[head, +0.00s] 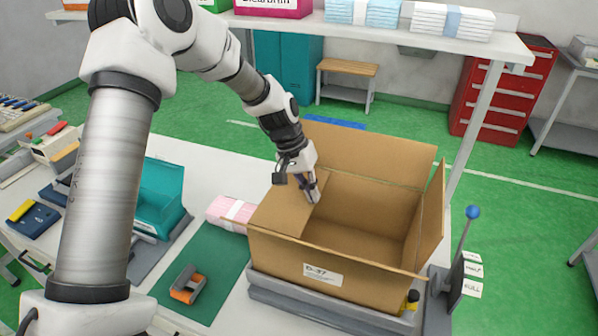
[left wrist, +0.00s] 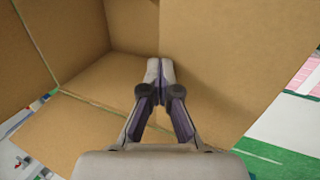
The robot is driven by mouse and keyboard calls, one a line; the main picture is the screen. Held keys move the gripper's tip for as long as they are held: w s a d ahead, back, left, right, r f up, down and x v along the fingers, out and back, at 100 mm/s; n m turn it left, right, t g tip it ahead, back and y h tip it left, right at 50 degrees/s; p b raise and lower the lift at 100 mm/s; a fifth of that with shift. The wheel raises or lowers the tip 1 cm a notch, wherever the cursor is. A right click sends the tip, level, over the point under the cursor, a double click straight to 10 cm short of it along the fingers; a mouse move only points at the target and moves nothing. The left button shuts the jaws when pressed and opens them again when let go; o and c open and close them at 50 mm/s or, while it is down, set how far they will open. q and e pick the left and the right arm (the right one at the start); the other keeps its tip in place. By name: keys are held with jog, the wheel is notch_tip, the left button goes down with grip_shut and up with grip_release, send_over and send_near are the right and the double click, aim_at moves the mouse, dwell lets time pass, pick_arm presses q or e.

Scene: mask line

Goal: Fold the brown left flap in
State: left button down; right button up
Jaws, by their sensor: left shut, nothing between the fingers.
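The open brown carton (head: 330,277) with a "D-37" label stands on a grey platform. Its brown left flap (head: 280,212) leans inward over the left part of the opening; its exact angle is hard to tell. My left gripper (head: 314,197) is shut and empty, with its tips at the inner edge of that flap; I cannot tell whether they touch it. In the left wrist view the closed fingers (left wrist: 160,65) point at cardboard, and a broad panel, apparently the left flap (left wrist: 240,60), fills the right side. My right gripper is not in view.
The back flap (head: 370,152) and right flap (head: 433,215) stand up. A blue-knobbed lever (head: 472,213) stands right of the carton. A shelf (head: 400,38) spans the back.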

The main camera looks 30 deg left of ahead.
pick_arm(q)
jog(key=shift+r+p, duration=0.9)
notch_tip(320, 180, up, 4)
jog(key=p, duration=0.4)
jog(key=shift+w+d+r, duration=0.1)
jog(key=shift+r, duration=0.05)
jog(key=shift+w+r+b, duration=0.15)
jog(key=shift+r+b, duration=0.35)
jog(key=shift+b, duration=0.4)
notch_tip(320, 180, up, 8)
jog(key=b, duration=0.1)
jog(key=shift+s+r+b, duration=0.15)
jog(key=shift+s+b, duration=0.05)
jog(key=shift+b, duration=0.2)
